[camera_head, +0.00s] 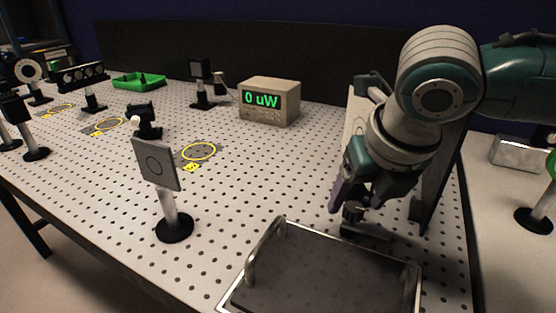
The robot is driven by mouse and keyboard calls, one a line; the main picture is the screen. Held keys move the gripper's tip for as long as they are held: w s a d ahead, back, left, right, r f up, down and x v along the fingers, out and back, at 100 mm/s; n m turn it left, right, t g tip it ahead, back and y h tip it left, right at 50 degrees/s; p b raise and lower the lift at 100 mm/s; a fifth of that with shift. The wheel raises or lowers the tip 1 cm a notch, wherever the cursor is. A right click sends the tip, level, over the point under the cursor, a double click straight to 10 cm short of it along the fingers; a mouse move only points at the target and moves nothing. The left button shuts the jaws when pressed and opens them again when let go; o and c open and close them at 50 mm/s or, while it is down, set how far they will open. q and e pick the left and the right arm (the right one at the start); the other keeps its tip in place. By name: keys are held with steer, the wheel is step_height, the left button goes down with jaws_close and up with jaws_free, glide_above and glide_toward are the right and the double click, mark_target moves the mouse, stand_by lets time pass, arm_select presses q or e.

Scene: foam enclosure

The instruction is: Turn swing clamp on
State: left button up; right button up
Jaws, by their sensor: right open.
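My right gripper (352,205) points down near the right edge of the perforated table, its jaws open. A small dark metal piece (352,214), which looks like the swing clamp, sits right at its fingertips, low by the table top. The gripper hides much of this piece, so I cannot tell whether the fingers touch it or how its handle lies. A panel (441,170) with a dark edge stands upright just behind and to the right of the gripper. My left gripper is not in view.
A framed tray with metal handles (322,270) lies in front of the gripper. A square target on a post (157,165) stands to the left. A meter reading "0 uW" (270,101) is at the back. A green tray (138,81) lies far left. The table's middle is mostly clear.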

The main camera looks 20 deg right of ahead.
steer(key=shift+w+f, duration=0.15)
steer(key=shift+f, duration=0.25)
steer(key=shift+c, duration=0.3)
jaws_close()
